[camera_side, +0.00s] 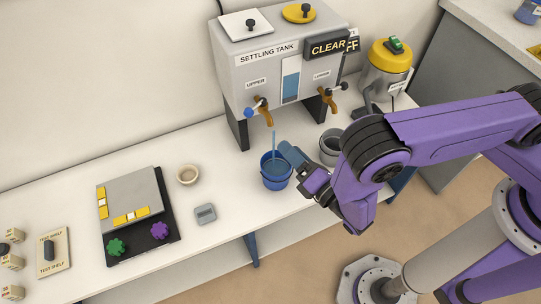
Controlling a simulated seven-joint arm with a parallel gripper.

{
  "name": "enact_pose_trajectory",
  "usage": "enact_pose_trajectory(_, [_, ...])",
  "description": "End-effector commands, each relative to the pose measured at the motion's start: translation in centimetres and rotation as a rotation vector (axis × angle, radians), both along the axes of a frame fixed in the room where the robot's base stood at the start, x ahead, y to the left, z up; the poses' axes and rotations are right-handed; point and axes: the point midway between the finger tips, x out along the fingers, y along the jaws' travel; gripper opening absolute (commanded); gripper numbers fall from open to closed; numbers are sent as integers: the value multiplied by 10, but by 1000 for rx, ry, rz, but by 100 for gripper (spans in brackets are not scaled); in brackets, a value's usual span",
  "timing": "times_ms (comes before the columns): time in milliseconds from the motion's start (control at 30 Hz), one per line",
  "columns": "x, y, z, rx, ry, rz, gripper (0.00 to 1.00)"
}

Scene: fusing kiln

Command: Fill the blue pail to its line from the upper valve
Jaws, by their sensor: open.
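The blue pail (275,179) stands upright on the white bench under the upper valve (264,115) of the settling tank. A thin blue stream (274,143) runs from that valve's spout down into the pail. The upper valve has a blue knob (249,113). The pail's fill line and the level inside are too small to tell.
The settling tank (231,88) carries a level window (290,80) and a CLEAR sign (328,47). The lower valve (328,99) is to the right, above a grey pail (330,147).

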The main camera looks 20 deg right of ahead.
Motion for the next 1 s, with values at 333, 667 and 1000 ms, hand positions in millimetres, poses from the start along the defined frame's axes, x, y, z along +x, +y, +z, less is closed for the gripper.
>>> enact_pose_trajectory(333, [57,-48,44,-182,101,-640,54])
enact_pose_trajectory(667, [73,-62,66,-218,719,-1004,54])
enact_pose_trajectory(1000, [104,1,130,32,1322,-692,54])
